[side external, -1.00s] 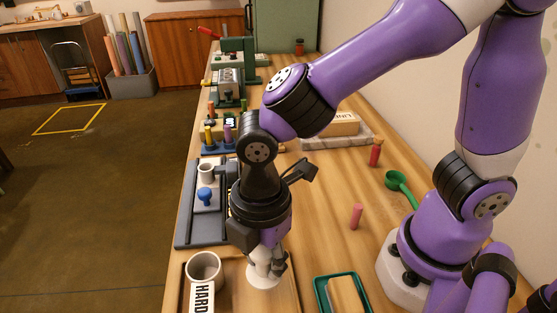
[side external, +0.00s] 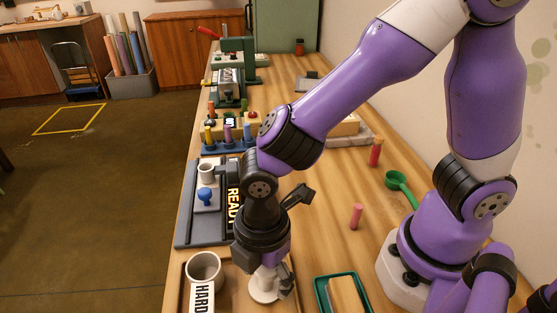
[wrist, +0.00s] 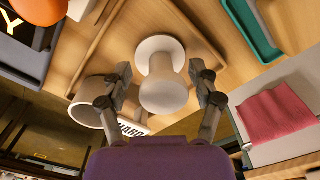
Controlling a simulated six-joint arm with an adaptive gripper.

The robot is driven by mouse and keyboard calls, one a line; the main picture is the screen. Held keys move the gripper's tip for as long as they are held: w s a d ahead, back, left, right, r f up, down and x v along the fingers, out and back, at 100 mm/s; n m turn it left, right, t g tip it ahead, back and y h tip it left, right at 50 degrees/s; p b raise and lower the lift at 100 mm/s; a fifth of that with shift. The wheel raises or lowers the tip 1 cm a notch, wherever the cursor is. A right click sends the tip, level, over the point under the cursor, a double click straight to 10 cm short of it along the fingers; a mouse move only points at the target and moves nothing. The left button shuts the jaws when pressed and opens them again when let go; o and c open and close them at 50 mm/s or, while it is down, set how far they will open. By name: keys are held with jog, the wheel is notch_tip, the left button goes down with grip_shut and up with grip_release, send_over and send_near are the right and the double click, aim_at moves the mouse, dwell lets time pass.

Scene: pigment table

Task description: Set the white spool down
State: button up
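The white spool (side external: 263,290) stands upright, apparently on the floor of the wooden tray (side external: 231,264) at the front of the table. In the wrist view the spool (wrist: 163,95) is between my two fingers, its round flanges facing the camera. My gripper (side external: 271,277) points down over the spool. In the wrist view my gripper (wrist: 161,72) is open, with a visible gap on each side between fingertip and spool. The fingers partly hide the spool in the side view.
A pale cup (side external: 203,266) and a "HARD" label (side external: 202,298) are left of the spool. A teal tray (side external: 321,288) lies to the right. A grey rack (side external: 187,222) and a "READY" sign (side external: 234,207) stand behind.

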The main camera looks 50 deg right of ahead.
notch_tip(320, 180, up, 11)
jog(key=shift+r, duration=0.15)
jog(key=shift+d+r, duration=0.1)
jog(key=shift+r, duration=0.25)
jog(key=d+r+m+t, duration=0.1)
jog(key=d+m+t, duration=0.1)
jog(key=d+m, duration=0.6)
jog(key=d+r+m+t, duration=0.2)
jog(key=d+m+t, duration=0.1)
jog(key=d+m, duration=0.5)
jog(key=shift+w+d+r+m+t, duration=0.25)
jog(key=shift+w+m+t, duration=0.05)
jog(key=shift+m, duration=0.7)
